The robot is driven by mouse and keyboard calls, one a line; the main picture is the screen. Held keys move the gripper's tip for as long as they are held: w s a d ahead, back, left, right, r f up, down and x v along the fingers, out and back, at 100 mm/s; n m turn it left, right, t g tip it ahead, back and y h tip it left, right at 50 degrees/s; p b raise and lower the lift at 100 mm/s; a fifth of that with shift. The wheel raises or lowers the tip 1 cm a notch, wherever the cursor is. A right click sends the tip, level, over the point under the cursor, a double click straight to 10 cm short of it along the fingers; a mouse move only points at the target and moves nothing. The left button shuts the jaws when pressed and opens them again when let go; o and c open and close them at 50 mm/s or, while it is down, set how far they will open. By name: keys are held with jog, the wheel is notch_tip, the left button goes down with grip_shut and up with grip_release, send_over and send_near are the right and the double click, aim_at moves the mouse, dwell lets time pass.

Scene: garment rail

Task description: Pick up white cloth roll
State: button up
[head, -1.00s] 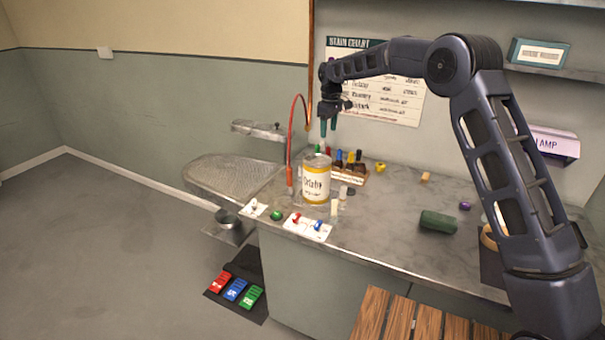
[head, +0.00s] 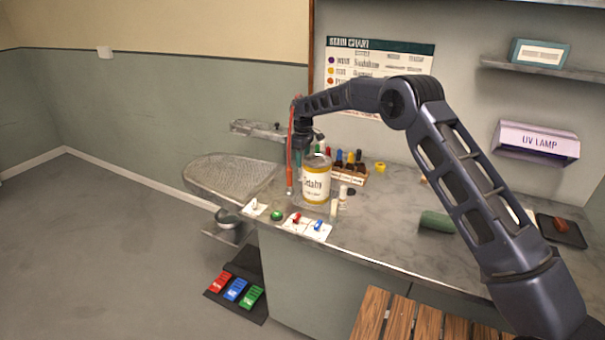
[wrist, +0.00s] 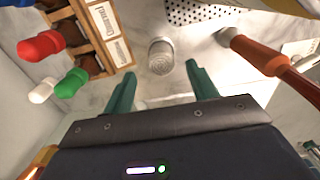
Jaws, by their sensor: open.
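In the wrist view a short whitish cylinder with a textured round top, which looks like the white cloth roll (wrist: 160,57), stands on the grey counter. It lies ahead of and between the two green fingers of my gripper (wrist: 160,72). The fingers are apart with nothing between them, and the roll looks beyond their tips. In the head view my gripper (head: 299,160) points down behind the labelled jar (head: 316,183). I cannot make out the roll there; the jar or gripper seems to hide it.
A wooden rack of bottles (wrist: 98,35) stands left of the roll, with red, white and green caps near my gripper. A red-orange tool (wrist: 262,55) lies to its right. A green roll (head: 436,222) lies farther right on the counter.

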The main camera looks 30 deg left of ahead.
jog(key=shift+a+f, duration=0.1)
jog(key=shift+f, duration=2.5)
jog(key=c, duration=1)
jog(key=shift+r, duration=0.1)
jog(key=shift+c, duration=0.2)
